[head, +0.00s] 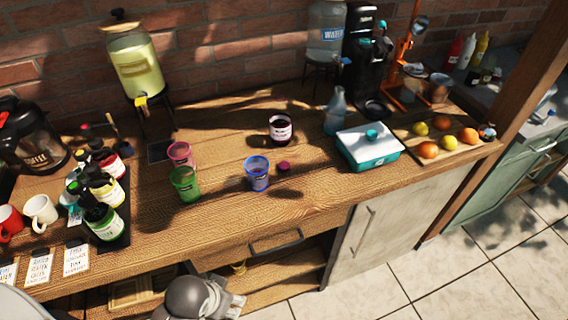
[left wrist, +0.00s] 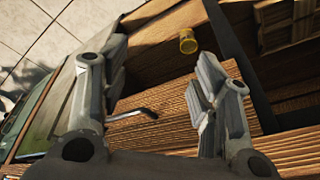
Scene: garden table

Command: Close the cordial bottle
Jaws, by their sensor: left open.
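A small dark bottle or jar (head: 281,128) with a white label and dark purple contents stands upright near the middle of the table; it seems to be the cordial bottle, and its top looks open. A small magenta cap (head: 284,166) lies on the wood in front of it, apart from it. My left gripper (head: 236,303) is low in front of the counter, well below and to the left of both. In the left wrist view its two fingers (left wrist: 163,62) are spread with nothing between them. My right gripper is not in view.
A blue cup (head: 257,173) stands just left of the cap; green (head: 185,183) and pink cups stand further left. A teal-and-white box (head: 368,150) and a clear bottle (head: 337,112) stand right. Several bottles fill a dark tray at left. A yellow object (left wrist: 187,42) shows below the counter.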

